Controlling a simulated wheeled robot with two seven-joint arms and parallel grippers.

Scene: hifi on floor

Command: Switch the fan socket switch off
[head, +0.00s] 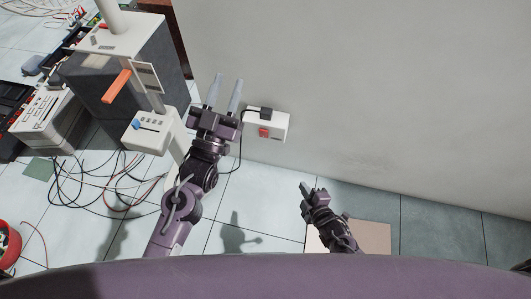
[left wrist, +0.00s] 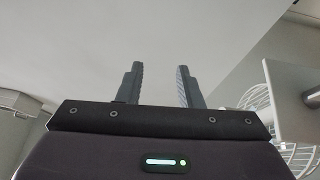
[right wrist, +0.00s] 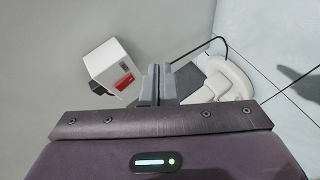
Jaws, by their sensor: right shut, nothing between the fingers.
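The white wall socket (head: 279,123) is low on the grey wall, with a black plug (head: 266,113) in it and a red switch (head: 263,132) on its face. The socket (right wrist: 103,65) and red switch (right wrist: 124,82) also show in the right wrist view, left of the fingers. I cannot tell the switch's position. My left gripper (head: 227,80) is open and empty, left of the socket in the head view. My right gripper (head: 304,187) is shut and empty, below and right of the socket, apart from it. The fan's white control box (head: 148,130) stands left of my left gripper.
A black cord (head: 240,150) runs from the plug down to the floor. Tangled cables (head: 115,185) lie on the tiles at left, near a grey speaker (head: 110,90) and other electronics. A red bucket (head: 8,243) is at far left. Floor along the wall at right is clear.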

